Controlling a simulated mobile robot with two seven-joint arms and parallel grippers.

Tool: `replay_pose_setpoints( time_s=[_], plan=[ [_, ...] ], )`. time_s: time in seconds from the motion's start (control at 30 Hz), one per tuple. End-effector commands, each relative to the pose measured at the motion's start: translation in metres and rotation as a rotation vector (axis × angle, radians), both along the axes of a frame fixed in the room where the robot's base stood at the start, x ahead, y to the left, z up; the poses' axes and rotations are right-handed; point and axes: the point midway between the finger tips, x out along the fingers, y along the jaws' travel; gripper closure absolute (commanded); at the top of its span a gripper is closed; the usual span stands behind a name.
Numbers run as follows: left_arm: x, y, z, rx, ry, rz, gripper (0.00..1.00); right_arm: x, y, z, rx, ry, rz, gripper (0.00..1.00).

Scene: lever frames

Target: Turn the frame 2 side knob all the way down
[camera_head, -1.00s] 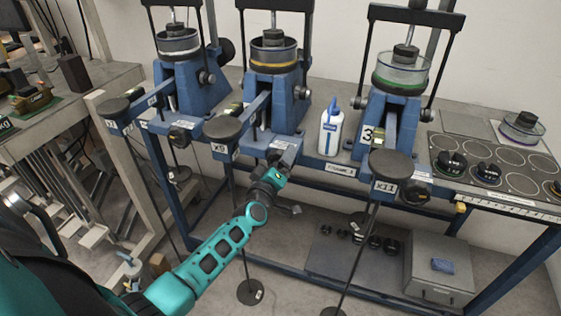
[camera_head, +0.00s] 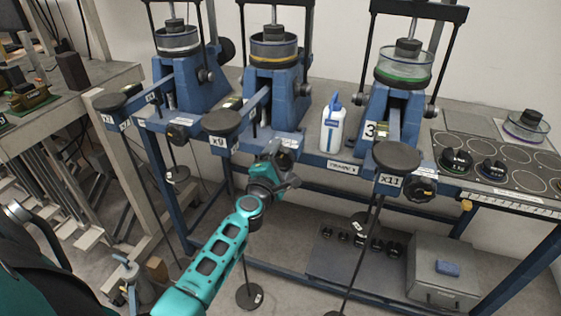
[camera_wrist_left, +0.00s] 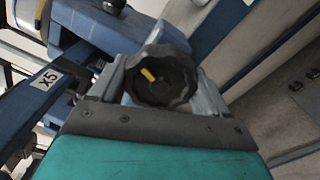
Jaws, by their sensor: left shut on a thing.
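The frame 2 side knob is a black, lobed knob (camera_head: 285,157) on the front of the middle blue lever frame (camera_head: 271,105). In the left wrist view the knob (camera_wrist_left: 161,76) faces the camera, with a yellow mark at the upper left of its face. My left gripper (camera_head: 283,166) is at the knob, with a finger on either side, and is shut on it. The left wrist view shows the grey fingers (camera_wrist_left: 160,82) flanking the knob. In the head view the gripper partly hides the knob. My right gripper is not in view.
Similar blue frames stand at left (camera_head: 195,85) and right (camera_head: 390,110), with weight hangers below their levers. A white bottle (camera_head: 332,130) with a blue cap stands between the middle and right frames. A round black lever end (camera_head: 222,122) is close left of my gripper.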

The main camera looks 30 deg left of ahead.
Motion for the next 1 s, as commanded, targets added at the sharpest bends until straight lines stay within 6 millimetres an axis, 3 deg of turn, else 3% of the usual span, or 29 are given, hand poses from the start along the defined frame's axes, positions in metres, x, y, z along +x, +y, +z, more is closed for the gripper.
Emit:
replay_pose_setpoints(
  time_s=[0.2,0.5,1.0],
  plan=[
    [0.001,0.001,0.002,-0.002,-0.003,0.001,0.05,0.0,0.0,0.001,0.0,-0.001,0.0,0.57],
    [-0.003,-0.001,0.002,0.0,-0.002,0.001,0.04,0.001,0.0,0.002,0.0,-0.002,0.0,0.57],
    [-0.055,-0.013,0.001,0.001,-0.002,0.001,0.04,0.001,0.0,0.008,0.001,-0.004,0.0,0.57]
  ],
)
